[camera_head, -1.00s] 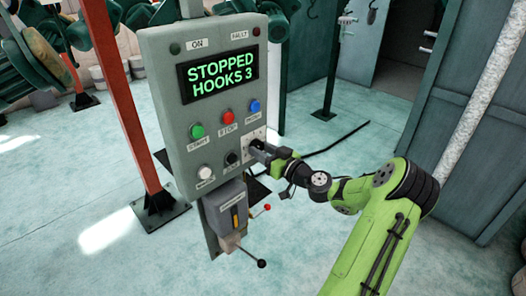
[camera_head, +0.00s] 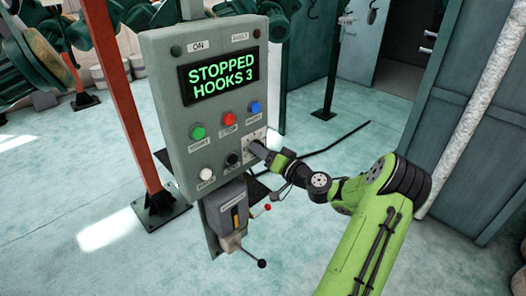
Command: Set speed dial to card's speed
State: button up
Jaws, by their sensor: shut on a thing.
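The grey control panel (camera_head: 190,130) stands upright on a post. Its display (camera_head: 220,78) reads "STOPPED HOOKS 3" in green. The speed dial sits on a pale plate (camera_head: 254,134) at the panel's lower right. My gripper (camera_head: 258,148) reaches it from the right and is shut on the dial. The fingers hide the dial itself, so its setting cannot be read. No card with a speed shows clearly.
Green (camera_head: 197,132), red (camera_head: 229,118) and blue (camera_head: 253,107) buttons sit above the dial. White (camera_head: 206,174) and black (camera_head: 233,159) knobs sit to its left. An orange post (camera_head: 125,110) stands at left.

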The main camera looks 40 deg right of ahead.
dwell(0.4)
jog(key=o, duration=1.1)
jog(key=shift+c, duration=0.2)
jog(key=s+b, duration=0.1)
jog(key=s, duration=1.4)
jog(key=shift+s+d+b, duration=0.25)
jog(key=shift+s+b, duration=0.05)
jog(key=shift+s, duration=0.1)
jog(key=shift+w+a, duration=0.1)
